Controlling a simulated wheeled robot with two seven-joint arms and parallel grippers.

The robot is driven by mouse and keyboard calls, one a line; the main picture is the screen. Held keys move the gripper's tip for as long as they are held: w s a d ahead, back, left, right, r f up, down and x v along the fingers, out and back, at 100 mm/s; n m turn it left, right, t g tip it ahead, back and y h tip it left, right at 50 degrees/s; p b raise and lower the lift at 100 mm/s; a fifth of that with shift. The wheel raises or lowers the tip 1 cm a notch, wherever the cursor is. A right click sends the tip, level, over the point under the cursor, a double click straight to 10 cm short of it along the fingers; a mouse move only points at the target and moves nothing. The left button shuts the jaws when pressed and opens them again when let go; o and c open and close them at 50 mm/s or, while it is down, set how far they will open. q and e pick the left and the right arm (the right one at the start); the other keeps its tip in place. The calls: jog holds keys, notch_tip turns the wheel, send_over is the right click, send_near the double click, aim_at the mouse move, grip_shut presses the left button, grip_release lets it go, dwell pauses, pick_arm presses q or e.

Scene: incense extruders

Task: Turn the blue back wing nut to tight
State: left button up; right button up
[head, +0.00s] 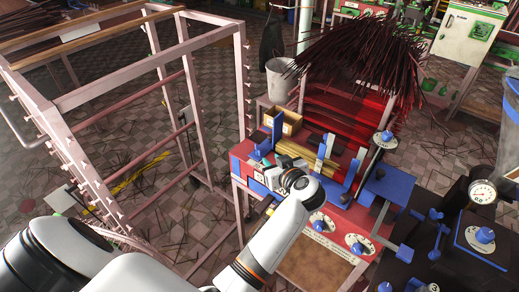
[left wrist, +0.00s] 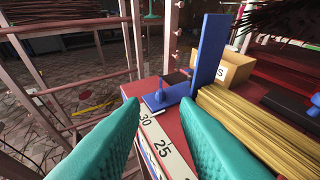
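A blue wing nut (left wrist: 160,92) stands upright on the foot of a tall blue bracket (left wrist: 208,50), at the back corner of the red machine bed. In the left wrist view it shows just beyond and between my fingertips, with no contact visible. My left gripper (left wrist: 160,106) has two teal fingers spread apart with nothing between them. In the head view the left gripper (head: 264,164) is over the left end of the machine, just in front of the blue bracket (head: 277,130). My right gripper is not in view.
A printed number scale (left wrist: 162,148) runs along the bed below my fingers. A bundle of yellow sticks (left wrist: 245,130) lies right of the bracket, with a cardboard box (left wrist: 233,68) behind. A pink metal rack (head: 190,90) stands left of the machine.

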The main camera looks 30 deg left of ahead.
aim_at(259, 149)
pick_arm(q)
jog(key=b+x, duration=0.1)
jog(key=x, duration=0.2)
jog(key=b+x, duration=0.1)
jog(key=x, duration=0.2)
jog(key=b+x, duration=0.1)
jog(key=x, duration=0.3)
jog(key=shift+s+d+f, duration=0.1)
jog(key=shift+f, duration=0.15)
jog(key=shift+b+x, duration=0.4)
jog(key=shift+x, duration=0.45)
jog(key=shift+r, duration=0.1)
grip_shut()
